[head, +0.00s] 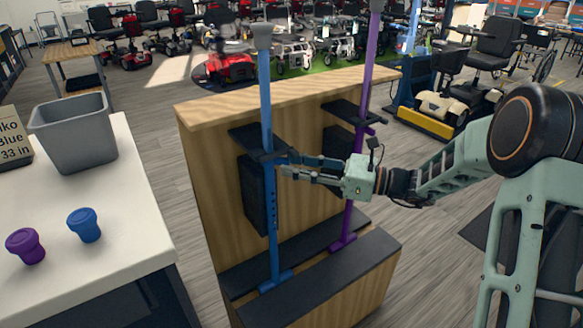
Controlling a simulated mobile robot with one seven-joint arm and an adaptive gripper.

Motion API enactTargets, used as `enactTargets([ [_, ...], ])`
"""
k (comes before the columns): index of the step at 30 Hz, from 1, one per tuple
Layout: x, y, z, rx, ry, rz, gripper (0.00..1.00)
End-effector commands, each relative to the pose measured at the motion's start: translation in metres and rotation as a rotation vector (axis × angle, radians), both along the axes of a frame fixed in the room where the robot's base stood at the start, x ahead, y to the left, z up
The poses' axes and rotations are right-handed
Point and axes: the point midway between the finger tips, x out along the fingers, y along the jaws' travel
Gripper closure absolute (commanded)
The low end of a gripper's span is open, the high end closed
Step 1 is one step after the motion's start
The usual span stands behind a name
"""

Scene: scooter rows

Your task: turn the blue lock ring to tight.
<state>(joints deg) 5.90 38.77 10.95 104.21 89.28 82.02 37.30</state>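A blue pole (265,95) stands upright in a wooden stand, with a grey top, a row of holes low down and a blue foot. A dark clamp (256,141) surrounds it at mid height. I cannot make out the blue lock ring as a separate part; it may be behind my fingers or in the clamp's shade. My gripper (283,168) reaches in from the right, its fingertips at the blue pole just below the clamp. Whether they touch or grip anything is too small to tell. A purple pole (367,75) stands behind, to the right, in a similar clamp.
The wooden stand (190,135) has a dark base ledge. Scooters fill the background.

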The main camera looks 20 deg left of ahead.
Motion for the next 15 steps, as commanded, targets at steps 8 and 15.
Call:
enactTargets([
  [8,0.0004,0.0138,-0.0001,-0.001,0.0,0.0,0.71],
  [15,0.0004,0.0136,0.0,-0.001,0.0,0.0,0.78],
])
